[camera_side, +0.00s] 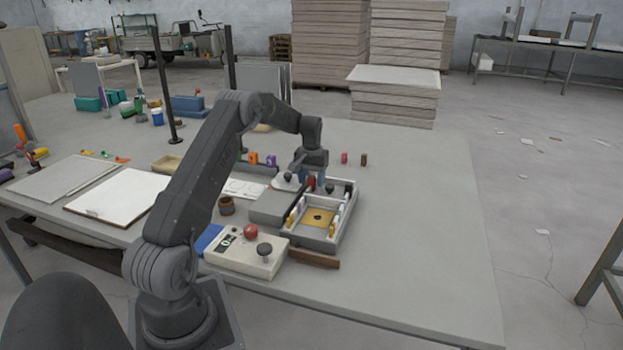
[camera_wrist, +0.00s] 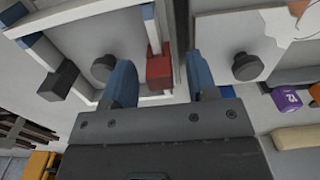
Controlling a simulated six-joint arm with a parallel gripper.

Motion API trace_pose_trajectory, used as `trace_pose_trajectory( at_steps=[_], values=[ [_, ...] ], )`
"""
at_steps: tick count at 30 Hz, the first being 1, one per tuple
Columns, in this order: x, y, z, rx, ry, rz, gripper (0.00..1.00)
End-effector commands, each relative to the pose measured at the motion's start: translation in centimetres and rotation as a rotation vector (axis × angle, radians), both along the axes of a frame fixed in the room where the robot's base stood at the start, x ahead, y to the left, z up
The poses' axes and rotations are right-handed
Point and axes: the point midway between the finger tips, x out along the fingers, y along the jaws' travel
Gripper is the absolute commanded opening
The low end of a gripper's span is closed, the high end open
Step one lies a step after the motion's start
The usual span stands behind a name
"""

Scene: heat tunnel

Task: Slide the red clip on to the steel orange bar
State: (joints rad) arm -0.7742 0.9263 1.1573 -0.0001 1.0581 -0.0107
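The red clip (camera_wrist: 159,71) sits at the rim of the white-framed tray (camera_wrist: 88,12) in the wrist view. My gripper (camera_wrist: 161,80) has its two blue fingers spread, one on each side of the clip in that view, with gaps showing between. Contact or height cannot be told. In the side view my gripper (camera_side: 313,177) points down over the tray's far end, and a bit of red (camera_side: 311,184) shows beside it. The tray (camera_side: 345,222) holds a yellow-orange plate (camera_side: 319,217) and light rods. I cannot tell which part is the steel orange bar.
A control box (camera_side: 238,262) with a red button and black knob stands in front of the tray. A brown cup (camera_side: 226,205) is left of it. Small orange, purple, pink and brown blocks stand behind. A black knob (camera_wrist: 246,67) shows beside the right finger. The table's right is clear.

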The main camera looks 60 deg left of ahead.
Motion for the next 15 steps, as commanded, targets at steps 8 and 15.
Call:
trace_pose_trajectory(
  at_steps=[8,15],
  values=[
    [0.0,0.0,0.3,0.001,-0.001,0.0,0.53],
    [0.1,0.1,3.6,0.004,-0.004,0.0,0.53]
  ],
)
